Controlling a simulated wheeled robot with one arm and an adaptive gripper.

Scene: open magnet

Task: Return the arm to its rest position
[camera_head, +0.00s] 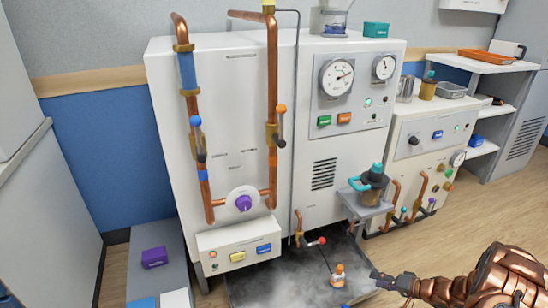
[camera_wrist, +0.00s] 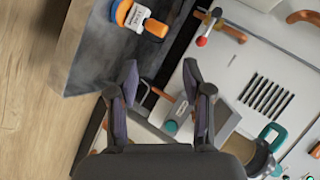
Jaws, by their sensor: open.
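My copper-coloured arm reaches in from the lower right of the head view. My gripper (camera_head: 384,280) is at its left end, low in front of the white cabinet and beside the grey tray area on the floor. In the wrist view my gripper (camera_wrist: 164,75) has its two dark fingers spread apart, with nothing between them. A small orange-and-white item (camera_head: 338,276) with a label stands on the grey floor tray, left of my gripper. It also shows at the top of the wrist view (camera_wrist: 138,17).
A tall white cabinet (camera_head: 225,140) carries copper pipes, valves and gauges. A small stand (camera_head: 368,209) holds a teal-handled jug (camera_head: 371,186). Pale mist lies over the floor tray (camera_head: 248,291). A red-knobbed lever (camera_head: 318,241) sticks out low. Wooden floor at right is clear.

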